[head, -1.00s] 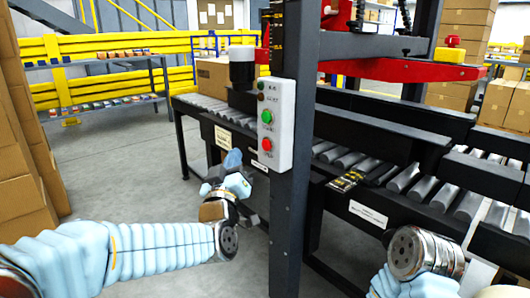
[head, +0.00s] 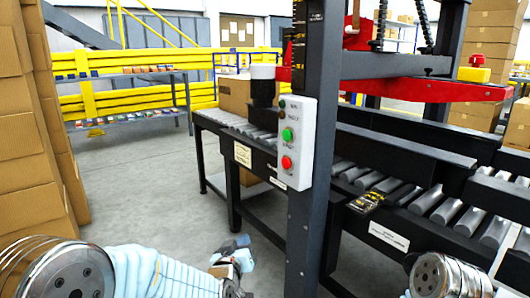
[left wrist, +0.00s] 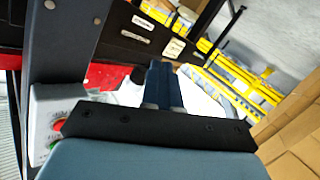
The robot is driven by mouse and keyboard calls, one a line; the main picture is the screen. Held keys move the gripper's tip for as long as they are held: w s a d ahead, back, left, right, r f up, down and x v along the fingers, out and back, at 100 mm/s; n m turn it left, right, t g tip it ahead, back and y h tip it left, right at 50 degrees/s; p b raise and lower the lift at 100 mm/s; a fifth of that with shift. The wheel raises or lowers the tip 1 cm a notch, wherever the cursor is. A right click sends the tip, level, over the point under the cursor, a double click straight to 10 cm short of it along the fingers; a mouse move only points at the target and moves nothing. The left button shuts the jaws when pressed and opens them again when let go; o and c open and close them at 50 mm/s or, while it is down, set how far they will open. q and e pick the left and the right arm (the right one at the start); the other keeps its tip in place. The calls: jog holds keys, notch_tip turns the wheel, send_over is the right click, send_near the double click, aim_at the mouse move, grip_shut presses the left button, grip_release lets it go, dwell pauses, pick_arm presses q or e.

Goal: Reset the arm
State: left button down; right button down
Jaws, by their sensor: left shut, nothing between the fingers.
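My left gripper (head: 238,242) is low in the head view, left of the dark post, with my light-blue sleeved arm coming in from the left. In the left wrist view its dark fingers (left wrist: 163,85) are together, with nothing between them. A control box (head: 293,140) with a green and a red button is fixed to the post, above and to the right of the gripper, and apart from it. It also shows at the left of the left wrist view (left wrist: 48,118). My right arm shows only a metal joint at the lower right; its gripper is out of view.
The dark post (head: 308,225) stands in front of a roller conveyor (head: 445,210), which bears a carton (head: 235,95). Stacked cartons (head: 30,130) rise at the left. A low shelf (head: 130,120) and yellow rails are behind. Grey floor (head: 150,170) is clear between cartons and conveyor.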

pick_arm(q)
jog(key=s+a+f+g, duration=0.2)
jog(key=s+f+g, duration=0.15)
jog(key=f, duration=0.55)
jog(key=s+a+f+g, duration=0.25)
jog(key=s+f, duration=0.25)
jog(key=f, duration=0.4)
jog(key=s+a+f+g, duration=0.2)
jog(key=s+f, duration=0.2)
jog(key=f, duration=0.5)
jog(key=s+f+g, duration=0.3)
jog(key=s+f, duration=0.2)
jog(key=s, duration=0.4)
jog(key=s+f+g, duration=0.4)
jog(key=s+f, duration=0.1)
jog(key=s, duration=0.3)
notch_tip(320, 180, up, 14)
jog(key=p, duration=1.4)
jog(key=shift+s+h, duration=0.35)
jog(key=shift+h, duration=0.05)
jog(key=shift+a, duration=0.1)
